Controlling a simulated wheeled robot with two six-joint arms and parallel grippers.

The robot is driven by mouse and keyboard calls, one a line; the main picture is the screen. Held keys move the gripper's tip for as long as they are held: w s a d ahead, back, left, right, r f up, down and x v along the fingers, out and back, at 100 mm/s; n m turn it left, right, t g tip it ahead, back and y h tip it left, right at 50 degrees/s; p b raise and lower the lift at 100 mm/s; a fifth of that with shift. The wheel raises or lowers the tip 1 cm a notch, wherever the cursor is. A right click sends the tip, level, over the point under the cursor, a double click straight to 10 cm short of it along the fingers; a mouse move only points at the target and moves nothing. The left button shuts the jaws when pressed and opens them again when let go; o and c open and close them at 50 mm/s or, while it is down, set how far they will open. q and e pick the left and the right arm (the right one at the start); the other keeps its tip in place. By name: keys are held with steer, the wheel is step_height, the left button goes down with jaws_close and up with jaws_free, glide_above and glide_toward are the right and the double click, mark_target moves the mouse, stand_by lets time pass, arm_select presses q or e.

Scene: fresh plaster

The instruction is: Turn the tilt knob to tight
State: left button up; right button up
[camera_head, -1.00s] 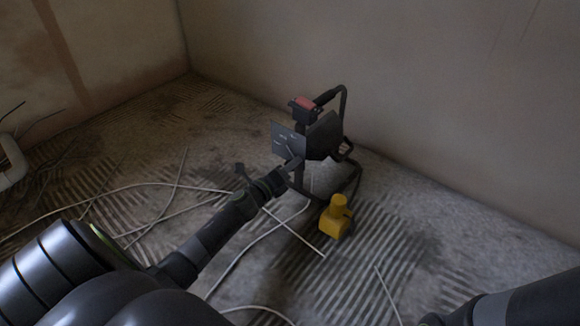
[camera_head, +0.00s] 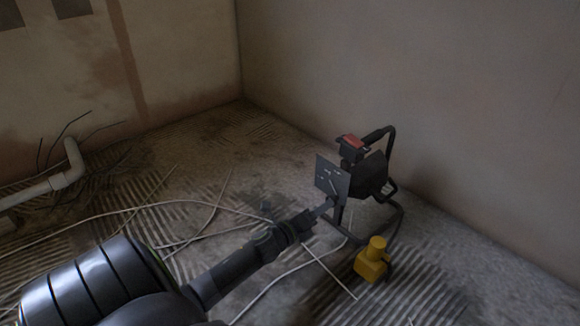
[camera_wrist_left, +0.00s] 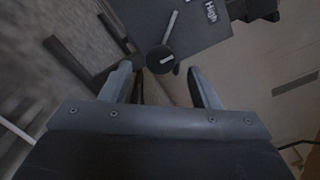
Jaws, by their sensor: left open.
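A dark lamp-like unit on a tubular stand (camera_head: 398,215) stands on the floor near the right wall. A flat grey plate (camera_head: 328,177) faces left on it; in the left wrist view the plate (camera_wrist_left: 210,30) carries the word "High". A dark round knob (camera_wrist_left: 160,59) with a small white mark sits near the plate's lower edge, beside a thin grey bar. My left gripper (camera_head: 326,207) is just below the plate. In the wrist view its open fingers (camera_wrist_left: 160,82) lie either side of the knob's line, apart from it, with nothing between them. My right gripper is out of view.
A red-topped box (camera_head: 352,146) is on top of the unit. Pale cables (camera_head: 150,207) cross the ridged floor. A white pipe (camera_head: 45,188) is at the far left. Walls meet behind the unit.

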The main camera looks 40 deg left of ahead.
arm_select(q)
steer(key=s+a+p, duration=0.1)
steer(key=s+p, duration=0.2)
steer(key=s, duration=0.9)
steer(key=shift+s, duration=0.2)
steer(key=shift+p, duration=0.3)
